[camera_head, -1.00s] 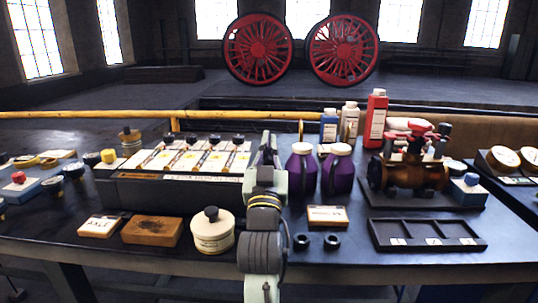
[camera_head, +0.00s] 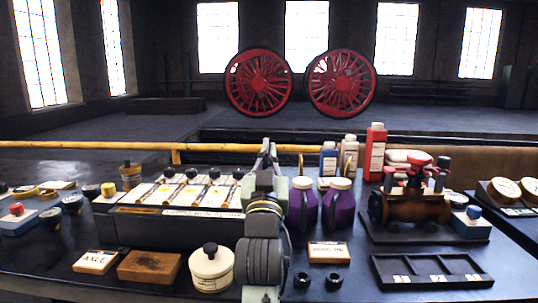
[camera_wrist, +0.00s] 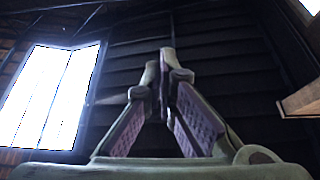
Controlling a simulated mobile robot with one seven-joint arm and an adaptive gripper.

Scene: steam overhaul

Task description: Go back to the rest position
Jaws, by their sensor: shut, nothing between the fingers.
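My gripper (camera_head: 266,151) stands upright above the front middle of the table (camera_head: 60,245), with its fingers pointing up. It is shut and empty. In the wrist view my gripper (camera_wrist: 166,58) shows its fingertips together against dark wall and roof boards. In the head view my arm hides part of the rack's right end and part of the left purple jug.
A black rack (camera_head: 160,226) of several lidded boxes stands left of my arm. A white round tin (camera_head: 212,270) and wooden block (camera_head: 150,267) sit in front.

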